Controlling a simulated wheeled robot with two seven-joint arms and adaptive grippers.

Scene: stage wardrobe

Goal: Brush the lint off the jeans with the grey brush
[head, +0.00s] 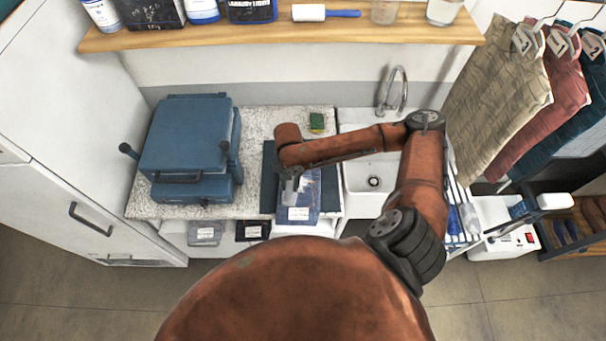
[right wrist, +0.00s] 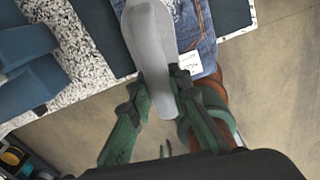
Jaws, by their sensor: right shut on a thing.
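The folded blue jeans (head: 309,195) lie on a dark mat (head: 268,185) at the right end of the speckled counter, with a white label at their near end. They also show at the top of the right wrist view (right wrist: 196,25), partly hidden by the brush. My right gripper (right wrist: 160,85) is shut on the grey brush (right wrist: 150,40). In the head view the brush (head: 291,190) is over the left part of the jeans, mostly hidden by my arm. I cannot tell whether its bristles touch the cloth, and I make out no lint. My left gripper is out of view.
A blue press-like machine (head: 185,140) fills the counter's left. A green sponge (head: 316,121) lies behind the mat. A sink (head: 372,182) is to the right. A shelf (head: 280,38) above holds bottles and a lint roller (head: 310,13). Trousers (head: 500,85) hang at right.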

